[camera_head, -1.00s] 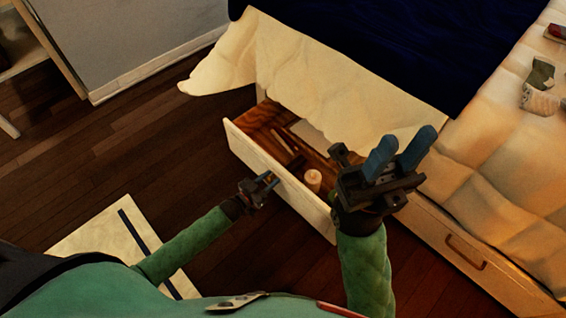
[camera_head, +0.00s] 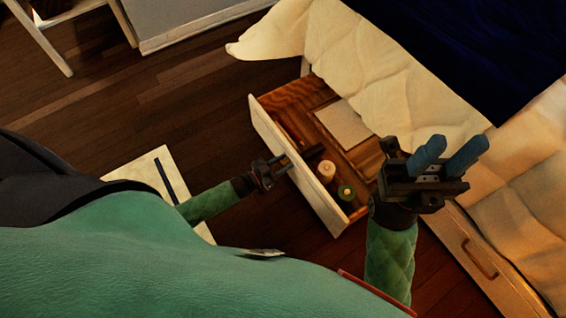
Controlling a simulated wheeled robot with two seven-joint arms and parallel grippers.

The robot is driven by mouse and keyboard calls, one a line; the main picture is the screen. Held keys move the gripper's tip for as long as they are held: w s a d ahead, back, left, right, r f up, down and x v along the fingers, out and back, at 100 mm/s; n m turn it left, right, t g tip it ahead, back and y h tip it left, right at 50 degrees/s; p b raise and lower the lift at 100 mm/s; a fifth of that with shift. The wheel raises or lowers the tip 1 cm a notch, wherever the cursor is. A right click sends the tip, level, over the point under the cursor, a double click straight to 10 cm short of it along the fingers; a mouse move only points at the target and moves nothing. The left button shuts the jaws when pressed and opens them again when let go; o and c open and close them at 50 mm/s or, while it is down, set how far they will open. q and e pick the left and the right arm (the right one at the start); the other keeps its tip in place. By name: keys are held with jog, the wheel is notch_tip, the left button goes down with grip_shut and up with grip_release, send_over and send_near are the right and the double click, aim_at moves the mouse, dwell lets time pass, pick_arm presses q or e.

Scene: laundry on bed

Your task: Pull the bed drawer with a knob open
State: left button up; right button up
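The bed drawer (camera_head: 262,112) has a pale front panel and a brown wooden inside, and it stands well out from under the bed. My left gripper (camera_head: 281,164) is at the outer face of the front panel, near its middle. Its fingers are close together where they meet the panel and appear shut on the knob, which they hide. My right gripper (camera_head: 460,145) has blue fingers spread apart. It is empty and appears above the drawer's right end in the picture.
A second drawer with a handle (camera_head: 478,258) is at right. Wooden floor (camera_head: 190,105) is clear at left.

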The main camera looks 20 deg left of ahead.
pick_arm(q)
jog(key=o, duration=0.4)
jog(key=shift+c, duration=0.2)
jog(key=shift+s, duration=0.1)
jog(key=p+v, duration=0.1)
jog(key=v, duration=0.6)
jog(key=shift+s+a, duration=0.2)
jog(key=shift+a, duration=0.05)
